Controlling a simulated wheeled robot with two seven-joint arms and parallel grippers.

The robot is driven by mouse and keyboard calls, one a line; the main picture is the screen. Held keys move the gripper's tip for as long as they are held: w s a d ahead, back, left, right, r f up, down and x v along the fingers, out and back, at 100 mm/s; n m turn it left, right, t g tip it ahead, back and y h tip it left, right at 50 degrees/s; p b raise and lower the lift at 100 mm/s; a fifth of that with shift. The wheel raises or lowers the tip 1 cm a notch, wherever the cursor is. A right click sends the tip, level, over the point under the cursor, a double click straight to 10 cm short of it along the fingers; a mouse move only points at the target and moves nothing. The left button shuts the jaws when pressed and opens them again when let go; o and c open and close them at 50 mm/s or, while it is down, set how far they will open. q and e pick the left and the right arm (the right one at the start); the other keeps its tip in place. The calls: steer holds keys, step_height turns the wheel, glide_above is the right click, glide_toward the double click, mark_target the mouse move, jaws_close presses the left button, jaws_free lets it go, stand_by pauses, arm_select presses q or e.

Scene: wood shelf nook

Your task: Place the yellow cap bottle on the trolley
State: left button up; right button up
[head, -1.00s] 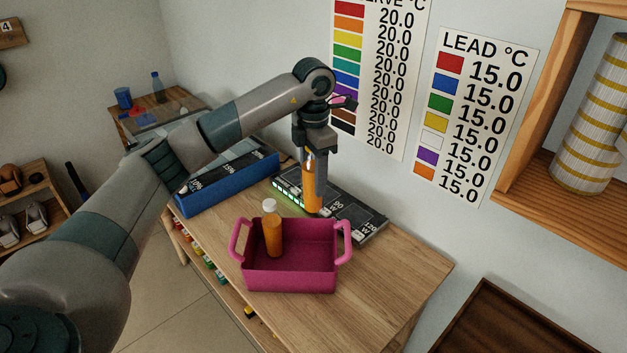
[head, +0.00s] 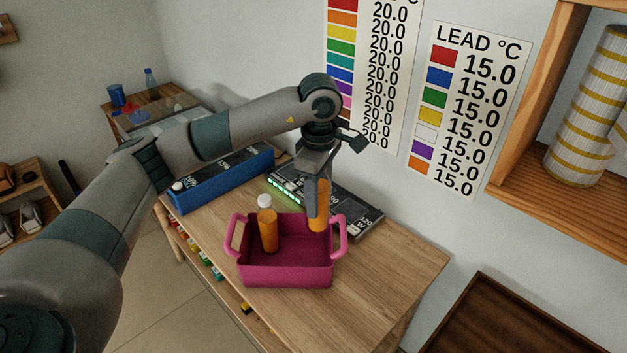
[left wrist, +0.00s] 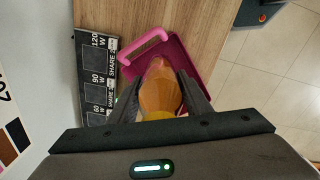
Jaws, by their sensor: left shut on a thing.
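My left gripper (head: 317,185) is shut on an orange bottle (head: 323,207) and holds it upright over the back right part of the pink basket. In the left wrist view the bottle (left wrist: 158,90) sits between both fingers, with a yellow cap (left wrist: 155,115) near the palm and its base toward the basket. In the head view the cap is hidden by the gripper. I cannot tell whether the bottle touches the basket. I cannot pick out a trolley for certain. My right gripper is not in view.
The pink basket (head: 285,272) on the wooden table (head: 385,270) holds another orange bottle (head: 267,230) with a white cap. A blue charger case (head: 225,188) and a dark charger panel (head: 352,215) lie behind. A wooden shelf (head: 560,195) is at right. The table's front right is clear.

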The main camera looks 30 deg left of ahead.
arm_select(q)
steer(key=s+d+f+m, duration=0.1)
steer(key=s+d+m, duration=0.2)
steer(key=s+m, duration=0.4)
steer(key=s+d+f+m, duration=0.2)
steer(key=s+m, duration=0.5)
steer(key=m, duration=0.4)
steer(key=shift+s+d, duration=0.3)
steer(key=shift+d, duration=0.2)
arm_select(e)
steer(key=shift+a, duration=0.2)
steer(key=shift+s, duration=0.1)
